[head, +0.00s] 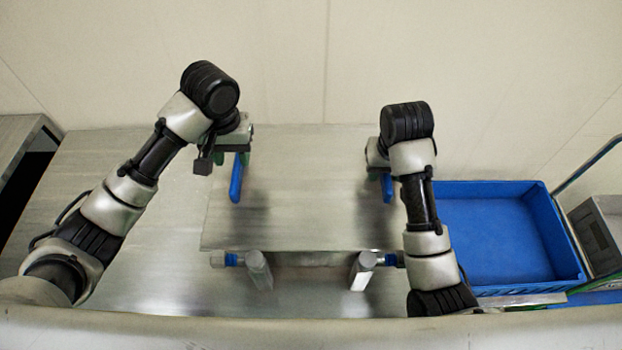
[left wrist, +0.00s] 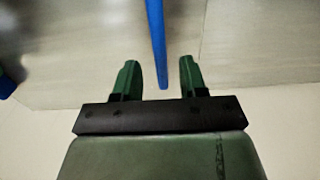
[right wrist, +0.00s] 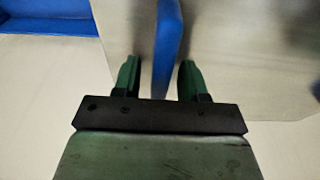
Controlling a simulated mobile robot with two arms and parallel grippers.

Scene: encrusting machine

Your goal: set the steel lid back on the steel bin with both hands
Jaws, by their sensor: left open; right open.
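The steel lid (head: 310,185) is a flat grey plate with a blue bar handle at each side. The lid appears to lie over the steel bin (head: 310,259), whose front shows as a narrow strip under the lid's front edge; I cannot tell whether they touch. My left gripper (head: 241,157) is open at the far end of the left handle (head: 236,182); in the left wrist view this handle (left wrist: 157,45) reaches between the fingers. My right gripper (head: 384,172) is open at the right handle (head: 388,188); in the right wrist view its fingers stand either side of the handle (right wrist: 167,45).
Two grey posts with blue fittings (head: 258,270) stand at the bin's front. A blue tray (head: 545,235) lies to the right beside a grey box (head: 598,235). A bare steel table (head: 150,270) is around the bin, and a pale wall (head: 300,60) is close behind.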

